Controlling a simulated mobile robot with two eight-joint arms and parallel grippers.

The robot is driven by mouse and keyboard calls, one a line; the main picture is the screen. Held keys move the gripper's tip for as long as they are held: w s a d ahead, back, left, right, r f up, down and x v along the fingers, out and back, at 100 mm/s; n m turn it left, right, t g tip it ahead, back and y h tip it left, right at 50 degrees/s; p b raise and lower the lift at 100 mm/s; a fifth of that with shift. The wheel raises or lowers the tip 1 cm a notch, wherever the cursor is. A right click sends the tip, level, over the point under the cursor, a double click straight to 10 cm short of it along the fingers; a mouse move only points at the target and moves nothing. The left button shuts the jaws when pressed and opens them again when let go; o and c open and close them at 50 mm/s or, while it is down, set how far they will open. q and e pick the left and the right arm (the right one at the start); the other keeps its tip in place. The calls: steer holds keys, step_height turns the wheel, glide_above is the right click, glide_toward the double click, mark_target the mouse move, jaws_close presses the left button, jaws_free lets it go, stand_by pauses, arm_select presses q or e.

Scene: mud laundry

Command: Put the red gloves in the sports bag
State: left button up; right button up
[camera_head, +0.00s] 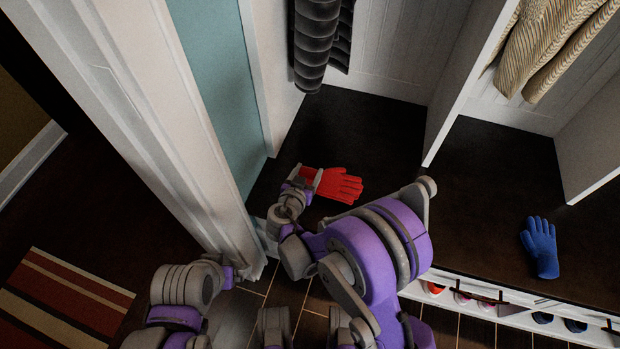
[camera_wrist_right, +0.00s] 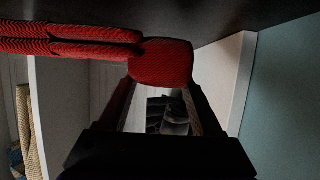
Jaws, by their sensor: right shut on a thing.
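A red glove (camera_head: 338,185) is at the left compartment of the dark bench, its fingers pointing right. My right gripper (camera_head: 306,178) is shut on the glove's left end. In the right wrist view the red glove (camera_wrist_right: 160,62) sits between the two dark fingers (camera_wrist_right: 162,88) and reaches out to the left. I cannot tell whether the glove touches the bench. My left arm shows at the lower left, but I cannot make out its fingertips. No sports bag shows in either view.
A blue glove (camera_head: 540,247) lies on the bench (camera_head: 480,180) at the right. A white divider (camera_head: 462,85) splits the bench. A dark padded garment (camera_head: 318,40) hangs above. A white post (camera_head: 165,110) stands close on the left. Shoes sit in cubbies below the bench.

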step_height(320, 180, up, 6)
steer(key=shift+d+f+p, duration=0.1)
steer(key=shift+f+p, duration=0.15)
steer(key=shift+p, duration=0.35)
steer(key=d+r, duration=0.6)
steer(key=d, duration=0.3)
steer(key=d+r, duration=0.5)
steer(key=d, duration=0.3)
step_height(320, 180, up, 19)
steer(key=p, duration=1.9)
arm_select(q)
step_height(320, 180, up, 23)
steer(key=w+t, duration=0.1)
steer(key=shift+w, duration=0.25)
arm_select(e)
steer(key=s+f+n+y, duration=0.3)
steer(key=f+y, duration=0.1)
steer(key=f, duration=0.5)
steer(key=shift+d+n+t, duration=0.3)
steer(key=shift+t, duration=0.1)
arm_select(q)
steer(key=shift+c, duration=0.2)
arm_select(e)
steer(key=shift+s, duration=0.1)
